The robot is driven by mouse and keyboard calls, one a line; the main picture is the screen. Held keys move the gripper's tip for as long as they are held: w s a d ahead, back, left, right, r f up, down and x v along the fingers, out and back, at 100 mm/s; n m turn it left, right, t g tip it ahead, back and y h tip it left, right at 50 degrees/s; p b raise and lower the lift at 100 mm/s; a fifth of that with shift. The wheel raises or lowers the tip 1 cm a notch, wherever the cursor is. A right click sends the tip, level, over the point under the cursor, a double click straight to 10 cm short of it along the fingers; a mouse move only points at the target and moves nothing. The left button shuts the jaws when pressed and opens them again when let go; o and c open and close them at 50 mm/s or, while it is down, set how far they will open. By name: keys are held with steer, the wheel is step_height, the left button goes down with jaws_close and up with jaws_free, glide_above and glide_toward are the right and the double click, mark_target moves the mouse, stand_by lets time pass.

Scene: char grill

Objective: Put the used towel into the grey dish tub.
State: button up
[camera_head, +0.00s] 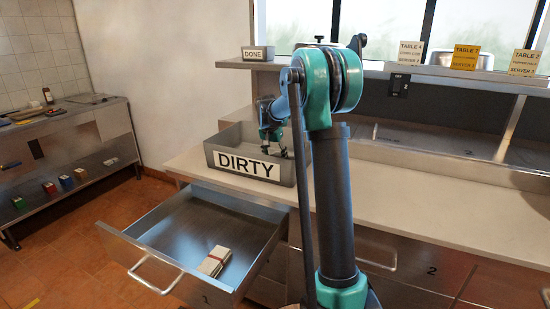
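The grey dish tub (206,156), labelled DIRTY, stands on the left end of the steel counter. My gripper (275,152) is small in view and points down at the tub's right part, at about the height of its rim. My arm and the tub wall partly hide that area. I cannot tell whether the fingers are open or shut, or whether they hold anything. I see no used towel that I can make out; the tub's floor is mostly hidden. A folded, pale, banded bundle (214,262) lies in the open drawer.
The open drawer (185,230) juts out below the tub. A small DONE bin (258,53) sits on a shelf above. Order cards (466,57) stand at the back right. The counter right of my arm (430,200) is clear. A side table (70,130) stands left.

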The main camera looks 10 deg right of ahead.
steer(key=o, duration=1.1)
steer(key=shift+f, duration=0.15)
steer(key=v, duration=1.2)
